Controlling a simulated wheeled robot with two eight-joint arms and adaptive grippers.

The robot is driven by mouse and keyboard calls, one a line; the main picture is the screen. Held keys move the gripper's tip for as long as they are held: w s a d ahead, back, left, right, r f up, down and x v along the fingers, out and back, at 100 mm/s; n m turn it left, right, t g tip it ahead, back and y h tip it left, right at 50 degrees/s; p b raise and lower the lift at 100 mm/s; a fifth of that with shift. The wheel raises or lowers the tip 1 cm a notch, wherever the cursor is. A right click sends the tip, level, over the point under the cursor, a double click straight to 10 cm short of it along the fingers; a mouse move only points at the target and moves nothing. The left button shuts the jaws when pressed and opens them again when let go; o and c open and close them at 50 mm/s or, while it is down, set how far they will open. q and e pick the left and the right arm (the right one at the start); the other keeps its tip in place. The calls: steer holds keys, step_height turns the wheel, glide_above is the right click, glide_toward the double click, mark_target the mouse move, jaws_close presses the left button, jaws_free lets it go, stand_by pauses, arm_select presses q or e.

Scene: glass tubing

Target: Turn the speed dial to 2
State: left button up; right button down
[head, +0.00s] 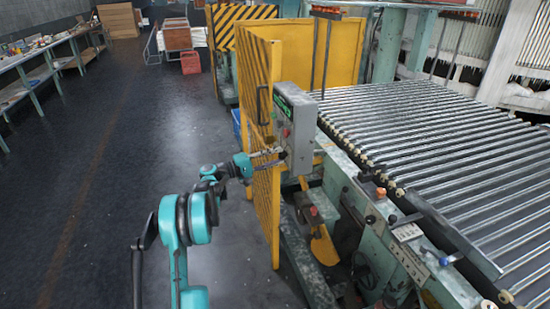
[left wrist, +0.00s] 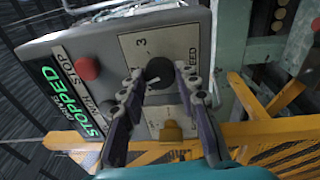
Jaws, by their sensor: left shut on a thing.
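The black speed dial (left wrist: 159,70) sits on a pale plate (left wrist: 135,48) marked "3" and "SPEED" on the grey control box (left wrist: 108,30). My left gripper (left wrist: 160,82) has one finger on each side of the dial and is shut on it. A small light mark shows low on the dial; I cannot tell which number it points to. The other numbers are hidden or unreadable. In the head view the control box (head: 301,130) is on the yellow guard, and my left gripper (head: 277,154) reaches its lower face. My right gripper is not in view.
A red button (left wrist: 87,68) and a green "STOPPED" display (left wrist: 62,88) are beside the dial plate. A brass-coloured part (left wrist: 172,131) is below the dial. The yellow guard (head: 266,205) stands close to my left arm. The roller bed (head: 430,140) is to the right; open floor (head: 110,180) is to the left.

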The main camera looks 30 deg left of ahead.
arm_select(q)
steer(key=shift+f+m+h, duration=0.1)
steer(key=shift+m+h, duration=0.2)
steer(key=shift+m, duration=1.7)
steer(key=o, duration=1.2)
steer(key=shift+c, duration=0.2)
steer(key=v, duration=1.2)
steer(key=shift+w, duration=0.1)
